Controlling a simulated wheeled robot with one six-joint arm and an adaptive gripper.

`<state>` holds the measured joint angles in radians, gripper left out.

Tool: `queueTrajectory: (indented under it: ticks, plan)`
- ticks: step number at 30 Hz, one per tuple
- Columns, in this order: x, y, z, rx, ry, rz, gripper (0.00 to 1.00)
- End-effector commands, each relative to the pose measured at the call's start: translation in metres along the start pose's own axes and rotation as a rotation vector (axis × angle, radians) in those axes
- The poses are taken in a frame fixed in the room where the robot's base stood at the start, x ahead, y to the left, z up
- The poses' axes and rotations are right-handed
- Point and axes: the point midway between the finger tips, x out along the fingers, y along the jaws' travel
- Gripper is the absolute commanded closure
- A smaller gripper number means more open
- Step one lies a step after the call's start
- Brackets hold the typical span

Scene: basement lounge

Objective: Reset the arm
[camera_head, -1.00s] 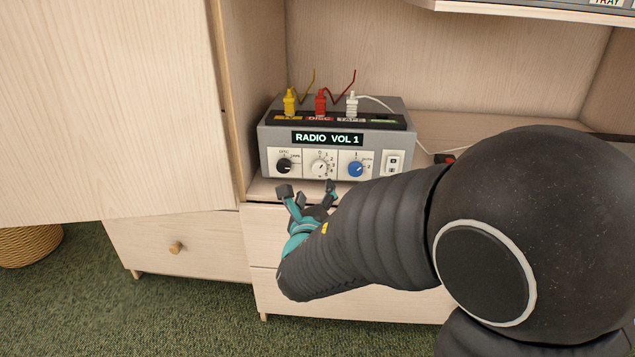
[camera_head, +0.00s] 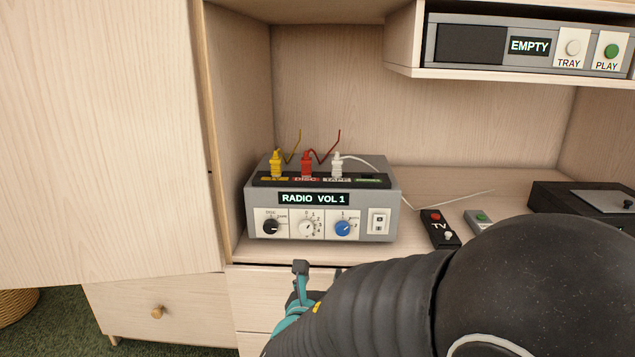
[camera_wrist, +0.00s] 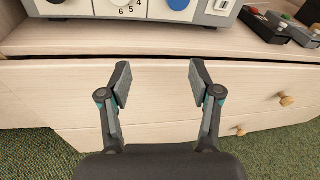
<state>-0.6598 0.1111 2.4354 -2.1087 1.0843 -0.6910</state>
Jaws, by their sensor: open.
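My gripper (camera_wrist: 157,85) is open and empty in the wrist view, with its two fingers spread apart in front of the pale drawer fronts (camera_wrist: 155,112). In the head view my gripper (camera_head: 318,268) is low in the picture, in front of and below the grey radio unit (camera_head: 318,188), partly hidden by my own arm. The unit's display reads "RADIO VOL 1". Its black, white and blue knobs and a switch face me. No contact between the fingers and the unit shows.
Yellow, red and white plugs (camera_head: 337,166) stand on the unit. A disc player (camera_head: 520,45) sits on the shelf above. A cabinet door (camera_head: 100,140) stands at left.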

Motion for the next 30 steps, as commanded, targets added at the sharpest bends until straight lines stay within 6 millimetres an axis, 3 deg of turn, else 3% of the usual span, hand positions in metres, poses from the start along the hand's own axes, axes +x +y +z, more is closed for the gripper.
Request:
queueTrajectory:
  ticks: [8, 16, 23, 30]
  plan:
    - [-0.024, -0.073, -0.049, 0.522, 0.244, -0.337, 0.37]
    - [-0.077, -0.137, -0.079, 1.108, 0.396, -0.745, 0.37]
    - [-0.133, -0.16, -0.087, 1.638, 0.478, -1.095, 0.37]
    - [-0.183, -0.16, -0.058, 2.229, 0.541, -1.409, 0.37]
